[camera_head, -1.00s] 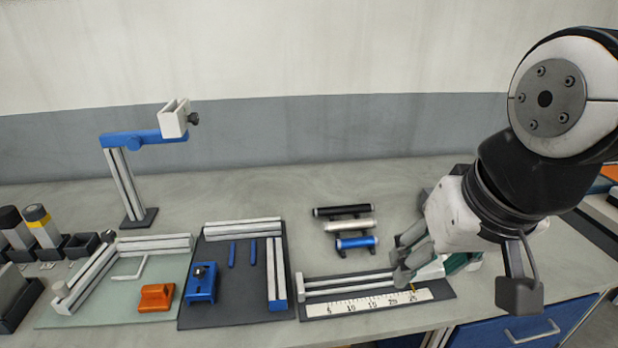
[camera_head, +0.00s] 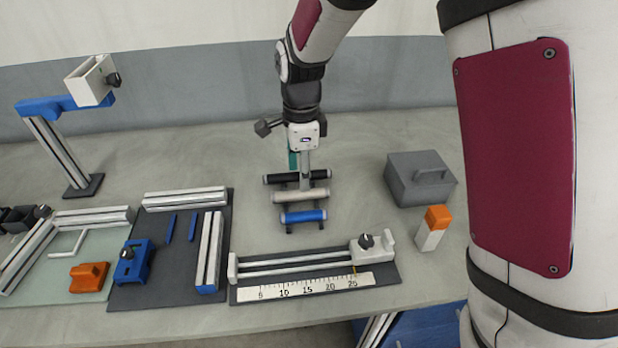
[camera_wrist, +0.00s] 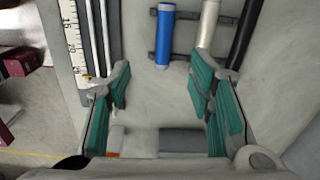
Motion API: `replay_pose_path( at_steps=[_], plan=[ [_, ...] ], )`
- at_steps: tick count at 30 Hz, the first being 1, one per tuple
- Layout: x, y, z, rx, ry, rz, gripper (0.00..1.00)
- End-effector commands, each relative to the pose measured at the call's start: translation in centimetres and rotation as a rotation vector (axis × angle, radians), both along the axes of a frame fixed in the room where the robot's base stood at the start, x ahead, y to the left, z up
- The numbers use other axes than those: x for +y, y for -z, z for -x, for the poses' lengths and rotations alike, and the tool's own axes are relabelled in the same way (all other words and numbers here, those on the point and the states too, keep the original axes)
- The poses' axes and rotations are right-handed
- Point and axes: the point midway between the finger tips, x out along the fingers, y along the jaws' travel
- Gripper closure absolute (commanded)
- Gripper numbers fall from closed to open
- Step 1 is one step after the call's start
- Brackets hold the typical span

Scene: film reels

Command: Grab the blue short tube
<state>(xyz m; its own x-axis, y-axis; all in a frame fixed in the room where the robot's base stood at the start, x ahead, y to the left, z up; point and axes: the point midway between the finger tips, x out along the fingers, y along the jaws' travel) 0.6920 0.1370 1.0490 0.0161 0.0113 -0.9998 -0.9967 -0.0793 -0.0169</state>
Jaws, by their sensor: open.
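The blue short tube (camera_head: 303,216) has pale end caps and lies on dark supports, nearest to the counter's front in a row of three tubes. It also shows in the wrist view (camera_wrist: 165,40), upper middle, its near end just beyond the gap between my fingertips. My gripper (camera_wrist: 160,78) is open with green-padded fingers and nothing between them. In the head view my gripper (camera_head: 305,172) hangs over the row, at the black tube (camera_head: 283,178) and silver tube (camera_head: 290,197), hiding part of the black one. It does not touch the blue tube, as far as I can see.
A ruler rail (camera_head: 310,287) with a sliding block lies in front of the tubes. A grey box with a handle (camera_head: 420,182) and an orange-topped white block (camera_head: 432,228) stand to the right. A dark fixture board (camera_head: 140,292) is to the left.

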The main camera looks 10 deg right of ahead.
Motion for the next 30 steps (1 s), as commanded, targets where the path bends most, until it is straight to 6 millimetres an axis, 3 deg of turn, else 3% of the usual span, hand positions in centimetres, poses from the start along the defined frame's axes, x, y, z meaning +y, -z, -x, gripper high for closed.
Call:
replay_pose_path(
  at_steps=[8, 18, 30],
  plan=[
    [0.9, 2.9, -0.5, 0.02, 0.079, 0.012, 0.52],
    [0.8, 8.9, -0.4, 0.021, 0.077, 0.011, 0.52],
    [0.5, 12.5, -0.3, 0.021, 0.078, 0.011, 0.52]
  ],
)
